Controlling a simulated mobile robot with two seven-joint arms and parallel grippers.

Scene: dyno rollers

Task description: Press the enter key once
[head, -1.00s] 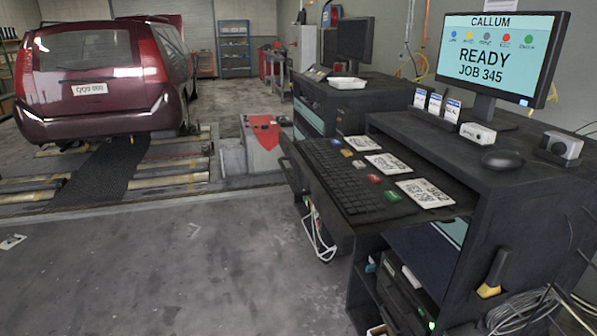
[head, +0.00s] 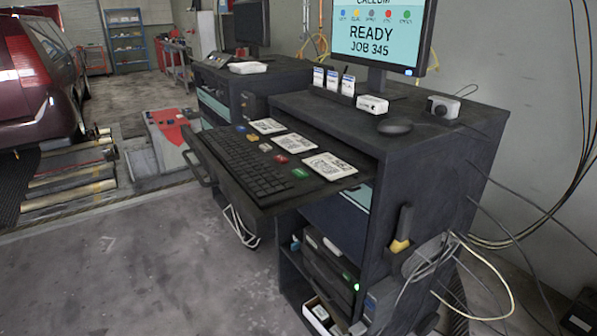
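A black keyboard (head: 246,162) lies on the pulled-out shelf of a dark workstation cabinet in the head view. To the right of its black keys is a row of coloured keys: a blue one (head: 241,129), a yellow one (head: 253,138), a grey one (head: 266,147), a red one (head: 281,159) and a green one (head: 300,173). Labels on the keys are too small to read. The monitor (head: 376,38) reads "READY JOB 345", with a row of coloured dots above. Neither of my grippers is in view.
Printed cards (head: 331,166) lie beside the coloured keys. A mouse (head: 395,127), a white box (head: 372,104) and a small camera-like device (head: 443,107) sit on the cabinet top. Cables (head: 480,270) hang at the right. Floor (head: 140,270) left of the shelf is clear.

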